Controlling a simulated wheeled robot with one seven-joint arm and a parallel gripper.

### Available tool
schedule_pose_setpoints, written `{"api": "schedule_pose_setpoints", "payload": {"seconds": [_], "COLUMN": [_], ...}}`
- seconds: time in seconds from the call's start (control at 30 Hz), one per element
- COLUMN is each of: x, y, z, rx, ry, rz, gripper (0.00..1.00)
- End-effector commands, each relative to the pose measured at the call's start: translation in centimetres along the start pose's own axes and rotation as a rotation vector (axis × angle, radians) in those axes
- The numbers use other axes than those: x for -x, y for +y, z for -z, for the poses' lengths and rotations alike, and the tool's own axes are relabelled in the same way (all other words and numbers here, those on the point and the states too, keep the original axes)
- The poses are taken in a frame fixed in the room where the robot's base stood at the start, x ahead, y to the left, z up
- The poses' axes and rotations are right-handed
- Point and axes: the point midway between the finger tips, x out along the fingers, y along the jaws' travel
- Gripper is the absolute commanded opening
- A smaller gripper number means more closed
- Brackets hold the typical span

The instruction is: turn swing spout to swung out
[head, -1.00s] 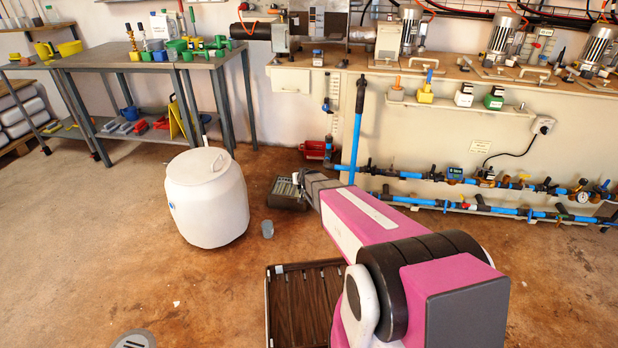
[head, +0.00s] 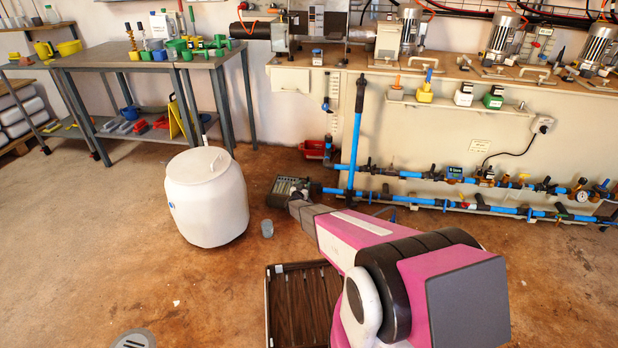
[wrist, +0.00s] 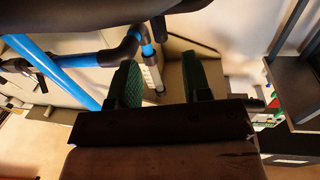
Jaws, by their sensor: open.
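I cannot pick out the swing spout for certain. A small dark-and-blue fitting (head: 326,105) hangs below the bench's left end in the head view, but it is too small to identify. In the wrist view my gripper (wrist: 162,82) is open, with two dark green textured pads apart and nothing between them. Beyond the pads are a dark pipe elbow (wrist: 122,50), a blue pipe (wrist: 75,85) and a beige panel (wrist: 175,68). In the head view my fingertips cannot be made out at the arm's far end.
An upright blue pipe (head: 356,135) joins horizontal blue pipework (head: 430,175) along the beige bench front. A brown slatted pallet (head: 300,300) lies near my base.

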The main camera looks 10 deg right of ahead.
Motion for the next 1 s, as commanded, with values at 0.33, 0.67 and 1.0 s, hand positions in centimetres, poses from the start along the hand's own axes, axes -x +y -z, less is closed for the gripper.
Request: {"api": "schedule_pose_setpoints", "payload": {"seconds": [0.33, 0.67, 1.0], "x": [-6.2, -9.1, -9.1], "y": [-0.1, -0.1, -0.1], "z": [-0.1, 0.0, 0.0], "rx": [-0.001, -0.001, -0.001], "ry": [0.0, -0.001, -0.001], "rz": [0.0, 0.002, 0.002], "gripper": [0.44, 0.44, 0.02]}}
